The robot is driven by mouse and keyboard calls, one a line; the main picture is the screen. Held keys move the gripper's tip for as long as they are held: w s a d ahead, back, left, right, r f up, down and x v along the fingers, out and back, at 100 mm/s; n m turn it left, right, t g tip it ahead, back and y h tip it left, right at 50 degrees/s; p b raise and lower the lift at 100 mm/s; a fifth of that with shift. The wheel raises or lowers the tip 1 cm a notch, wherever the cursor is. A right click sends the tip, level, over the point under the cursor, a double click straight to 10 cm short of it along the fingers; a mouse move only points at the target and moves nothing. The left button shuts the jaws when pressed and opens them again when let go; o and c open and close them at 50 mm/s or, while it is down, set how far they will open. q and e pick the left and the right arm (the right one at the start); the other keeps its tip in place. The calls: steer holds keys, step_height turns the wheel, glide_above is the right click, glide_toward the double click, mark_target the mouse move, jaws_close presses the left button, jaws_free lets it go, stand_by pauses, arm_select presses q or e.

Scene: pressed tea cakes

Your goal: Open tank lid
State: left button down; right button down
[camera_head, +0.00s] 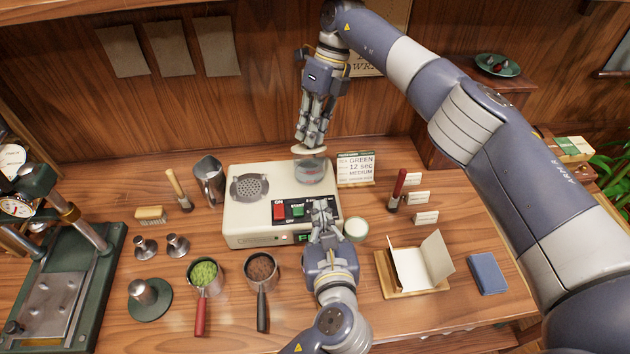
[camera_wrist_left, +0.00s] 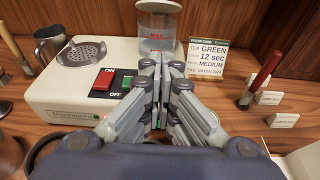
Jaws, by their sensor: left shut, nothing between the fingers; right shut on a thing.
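The clear water tank (camera_head: 311,172) stands at the back right of the cream steamer (camera_head: 246,216). It also shows in the left wrist view (camera_wrist_left: 157,38), with a red mark on its wall. My right gripper (camera_head: 306,143) comes down from above and is shut on the pale tank lid (camera_head: 310,150). The lid is held tilted just above the tank; a narrow gap seems to show beneath it. My left gripper (camera_head: 322,205) is shut and empty over the steamer's front right, beside the red and green switches (camera_head: 288,211).
A sign card (camera_head: 356,169) stands right of the tank. A metal pitcher (camera_head: 209,180) is left of the steamer. Two portafilters (camera_head: 204,276) with green and brown powder lie in front. A small white-topped jar (camera_head: 355,228) sits beside my left gripper.

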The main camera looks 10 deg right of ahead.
arm_select(q)
steer(key=x, duration=0.9)
steer(key=shift+w, duration=0.3)
steer(key=r, duration=0.1)
steer(key=w+r, duration=0.1)
steer(key=shift+w+r, duration=0.3)
steer(key=shift+w, duration=0.05)
steer(key=shift+w+r, duration=0.2)
steer(key=shift+r, duration=0.15)
steer(key=shift+w+r, duration=0.3)
steer(key=shift+r, duration=0.65)
arm_select(e)
steer(key=c, duration=1.6)
jaws_free()
steer(key=shift+f, duration=0.1)
steer(key=shift+o, duration=0.2)
arm_select(q)
steer(key=shift+f, duration=0.2)
